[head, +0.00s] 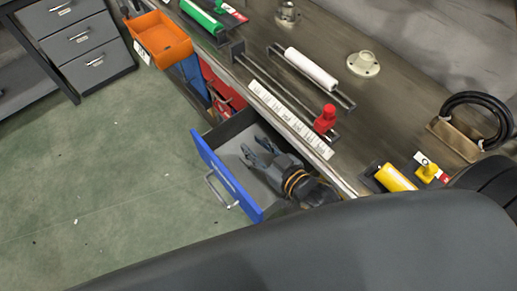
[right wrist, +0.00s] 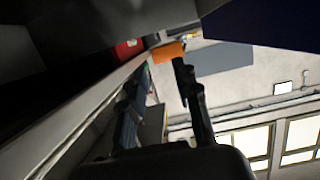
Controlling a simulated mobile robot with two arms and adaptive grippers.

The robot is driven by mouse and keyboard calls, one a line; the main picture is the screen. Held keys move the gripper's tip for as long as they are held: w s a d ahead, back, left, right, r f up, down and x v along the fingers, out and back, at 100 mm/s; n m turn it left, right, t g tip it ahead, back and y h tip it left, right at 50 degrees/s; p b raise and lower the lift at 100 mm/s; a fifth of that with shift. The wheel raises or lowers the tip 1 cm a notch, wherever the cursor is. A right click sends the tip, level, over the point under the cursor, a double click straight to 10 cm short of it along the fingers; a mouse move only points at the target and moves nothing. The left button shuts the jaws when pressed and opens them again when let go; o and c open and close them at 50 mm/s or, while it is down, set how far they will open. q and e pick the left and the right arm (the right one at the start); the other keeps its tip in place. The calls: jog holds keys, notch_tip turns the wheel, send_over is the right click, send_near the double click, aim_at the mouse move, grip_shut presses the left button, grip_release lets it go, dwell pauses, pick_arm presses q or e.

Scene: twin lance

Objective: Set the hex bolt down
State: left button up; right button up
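My right gripper (head: 254,149) is inside the open drawer with the blue front (head: 222,171), low over its grey floor. Its two dark fingers are spread apart in the head view, and nothing shows between them. In the right wrist view the fingers of my right gripper (right wrist: 155,85) are also apart with an empty gap. I cannot make out a hex bolt in either view; the gripper and arm hide part of the drawer. My left gripper is in neither view.
The workbench (head: 385,120) carries a white roller (head: 311,69), a red knob (head: 325,119), a yellow cylinder (head: 395,178) and a coiled black cable (head: 478,99). An orange bin (head: 162,40) sits at the bench's far end. Green floor (head: 100,165) is clear left of the drawer.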

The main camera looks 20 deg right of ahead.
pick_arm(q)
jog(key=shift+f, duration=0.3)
pick_arm(e)
notch_tip(320, 180, down, 7)
jog(key=s+g, duration=0.1)
jog(key=shift+s+d+h, duration=0.15)
jog(key=shift+d+h, duration=0.15)
jog(key=shift+d, duration=0.15)
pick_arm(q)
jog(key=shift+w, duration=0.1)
pick_arm(e)
jog(key=w+r+v, duration=0.1)
jog(key=r+v, duration=0.1)
jog(key=v, duration=0.9)
jog(key=shift+r, duration=0.15)
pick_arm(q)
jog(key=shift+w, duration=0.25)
pick_arm(e)
jog(key=shift+d, duration=0.1)
